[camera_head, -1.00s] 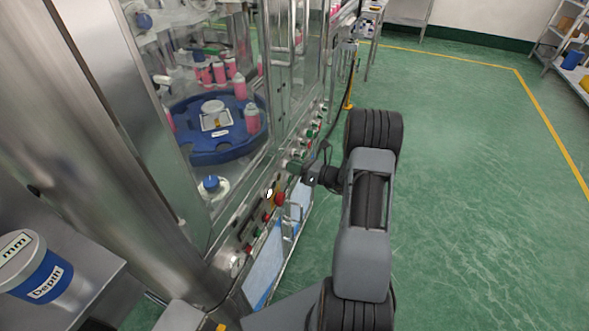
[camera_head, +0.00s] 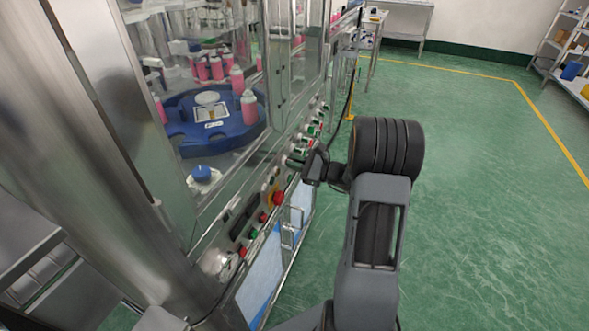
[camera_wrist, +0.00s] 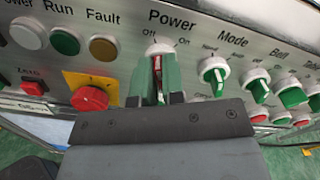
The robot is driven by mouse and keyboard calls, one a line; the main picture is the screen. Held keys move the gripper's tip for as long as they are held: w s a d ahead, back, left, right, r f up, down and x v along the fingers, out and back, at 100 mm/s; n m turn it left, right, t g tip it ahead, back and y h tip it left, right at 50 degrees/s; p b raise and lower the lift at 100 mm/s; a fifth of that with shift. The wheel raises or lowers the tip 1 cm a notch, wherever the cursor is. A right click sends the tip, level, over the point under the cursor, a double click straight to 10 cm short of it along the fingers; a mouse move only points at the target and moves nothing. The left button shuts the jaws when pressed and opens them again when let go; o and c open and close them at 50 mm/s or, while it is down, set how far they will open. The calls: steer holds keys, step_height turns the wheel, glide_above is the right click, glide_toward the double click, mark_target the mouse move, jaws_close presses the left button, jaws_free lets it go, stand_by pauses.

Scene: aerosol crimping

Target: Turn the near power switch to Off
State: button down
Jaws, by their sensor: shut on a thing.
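The power switch (camera_wrist: 157,64) is a small knob with a white collar on the grey panel, under the word Power in the wrist view. Off is printed at its upper left and On at its upper right. The two green fingertips of my gripper (camera_wrist: 157,88) stand on either side of the knob and are shut on it. Only a narrow red and white strip of it shows between them, roughly upright and toward the Off side. The exact setting is hard to tell. In the head view my gripper (camera_head: 297,163) reaches the machine's front panel and hides the switch.
A red emergency stop (camera_wrist: 90,98) on a yellow plate is left of my gripper. A metal handle (camera_head: 290,236) sticks out below the panel. The green floor (camera_head: 480,200) at right is clear.

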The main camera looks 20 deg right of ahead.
steer(key=shift+n+b, duration=0.5)
steer(key=shift+n, duration=0.1)
steer(key=c, duration=1.2)
jaws_free()
steer(key=shift+d, duration=0.1)
steer(key=v, duration=1.3)
steer(key=shift+s+d, duration=0.2)
steer(key=shift+s, duration=0.15)
